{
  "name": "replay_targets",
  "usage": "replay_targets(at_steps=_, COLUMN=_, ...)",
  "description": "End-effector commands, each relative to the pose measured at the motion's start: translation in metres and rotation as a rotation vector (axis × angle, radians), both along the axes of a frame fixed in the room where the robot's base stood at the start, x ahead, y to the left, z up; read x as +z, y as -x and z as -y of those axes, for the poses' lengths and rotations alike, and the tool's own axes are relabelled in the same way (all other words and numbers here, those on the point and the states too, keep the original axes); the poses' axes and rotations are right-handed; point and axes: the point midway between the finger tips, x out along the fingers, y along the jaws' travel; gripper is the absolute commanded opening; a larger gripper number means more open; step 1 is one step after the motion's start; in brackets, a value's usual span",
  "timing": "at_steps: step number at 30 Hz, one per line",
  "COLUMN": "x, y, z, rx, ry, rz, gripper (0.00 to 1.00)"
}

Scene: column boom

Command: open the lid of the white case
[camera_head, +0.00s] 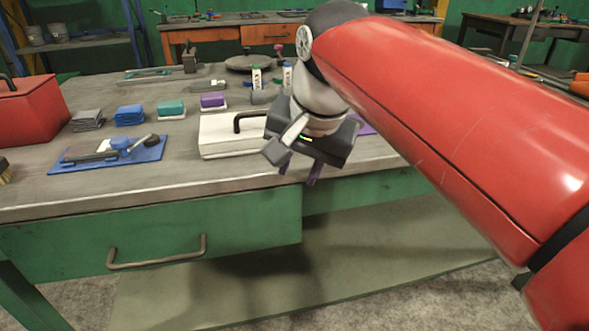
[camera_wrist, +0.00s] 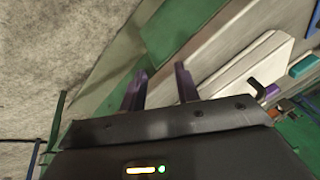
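The white case (camera_head: 222,142) sits near the front edge of the workbench, with its lid down. A black handle (camera_head: 250,117) stands on its top. In the wrist view the case (camera_wrist: 245,68) is at the right, partly hidden by my gripper body, with the dark handle (camera_wrist: 259,88) near its lower end. My gripper (camera_head: 298,176) points down at the front edge of the bench, just right of the case, and hides its right end. Its two purple fingers (camera_wrist: 157,72) are apart with nothing between them.
The bench (camera_head: 180,186) has a green drawer front (camera_head: 150,238) below. A blue tray (camera_head: 108,155) with tools and a red box (camera_head: 32,112) lie to the left. Small coloured stacks and bottles (camera_head: 256,78) stand behind the case. The bench front between tray and case is clear.

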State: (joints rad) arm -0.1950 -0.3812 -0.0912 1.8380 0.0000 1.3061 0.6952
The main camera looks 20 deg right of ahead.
Motion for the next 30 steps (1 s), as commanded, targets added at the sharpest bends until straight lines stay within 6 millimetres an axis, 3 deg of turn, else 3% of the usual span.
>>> replay_targets(at_steps=13, x=-0.005, y=0.004, z=0.002, rx=0.022, ry=0.01, rz=0.007, gripper=0.32)
replay_targets(at_steps=16, x=-0.016, y=0.012, z=0.005, rx=0.059, ry=0.028, rz=0.016, gripper=0.32)
replay_targets(at_steps=27, x=-0.13, y=0.082, z=0.024, rx=0.445, ry=0.265, rz=0.124, gripper=0.32)
replay_targets(at_steps=30, x=-0.146, y=0.091, z=0.025, rx=0.502, ry=0.305, rz=0.134, gripper=0.32)
